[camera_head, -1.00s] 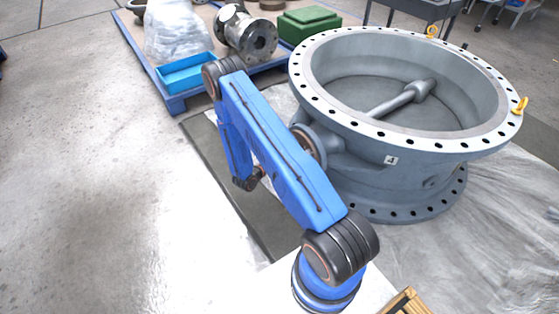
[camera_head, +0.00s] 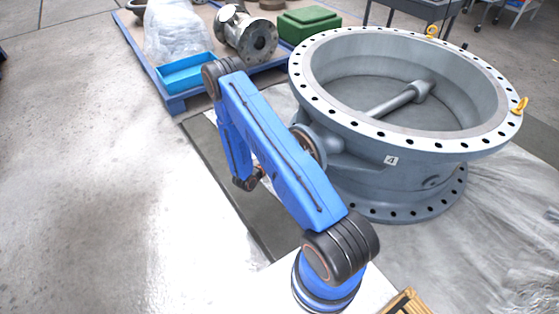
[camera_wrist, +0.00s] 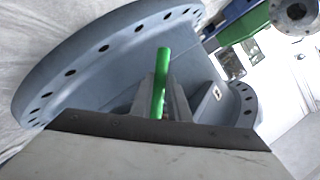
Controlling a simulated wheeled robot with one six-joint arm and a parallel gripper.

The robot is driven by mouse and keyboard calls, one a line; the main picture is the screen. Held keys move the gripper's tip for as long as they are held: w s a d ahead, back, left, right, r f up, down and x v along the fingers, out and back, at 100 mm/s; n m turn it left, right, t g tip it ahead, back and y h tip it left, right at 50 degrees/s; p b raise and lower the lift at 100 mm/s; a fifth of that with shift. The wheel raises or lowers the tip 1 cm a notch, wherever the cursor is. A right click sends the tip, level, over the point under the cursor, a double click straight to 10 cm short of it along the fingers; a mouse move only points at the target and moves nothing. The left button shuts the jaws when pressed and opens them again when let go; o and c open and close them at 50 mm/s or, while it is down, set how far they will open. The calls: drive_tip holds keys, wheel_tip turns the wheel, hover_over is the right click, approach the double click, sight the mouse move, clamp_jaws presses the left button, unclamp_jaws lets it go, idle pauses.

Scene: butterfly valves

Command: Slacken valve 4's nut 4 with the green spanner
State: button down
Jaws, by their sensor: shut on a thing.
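Valve 4 (camera_head: 440,160) is a large grey-blue ring-shaped body with a bolt-holed flange and a white label "4" on its side. In the wrist view its flange (camera_wrist: 85,75) fills the left and upper middle. The green spanner (camera_wrist: 161,78) stands out from between the fingers of my gripper (camera_wrist: 167,98), which is shut on it. The spanner points toward the valve body. I cannot tell whether it touches a nut; nut 4 is not discernible. In the head view my arm hides the gripper and spanner beside the valve's near left side.
A blue-edged pallet (camera_head: 175,103) at the back left carries a blue tray (camera_head: 187,74), a plastic-wrapped item, a small metal valve (camera_head: 246,35) and a green box (camera_head: 307,24). A wooden crate (camera_head: 407,303) is at the bottom edge. The floor at left is clear.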

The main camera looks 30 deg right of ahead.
drive_tip(key=shift+a, duration=0.15)
idle(0.4)
drive_tip(key=shift+s+a, duration=0.1)
drive_tip(key=shift+a, duration=1.5)
wheel_tip(320, 180, up, 9)
drive_tip(key=w+m+t+h, duration=0.2)
drive_tip(key=m+t+h, duration=0.1)
drive_tip(key=m, duration=0.7)
drive_tip(key=shift+w+f+m+h, duration=0.2)
drive_tip(key=shift+w+m+h, duration=0.1)
drive_tip(key=shift+h, duration=0.1)
drive_tip(key=shift+s+a, duration=0.1)
drive_tip(key=shift+a, duration=2.4)
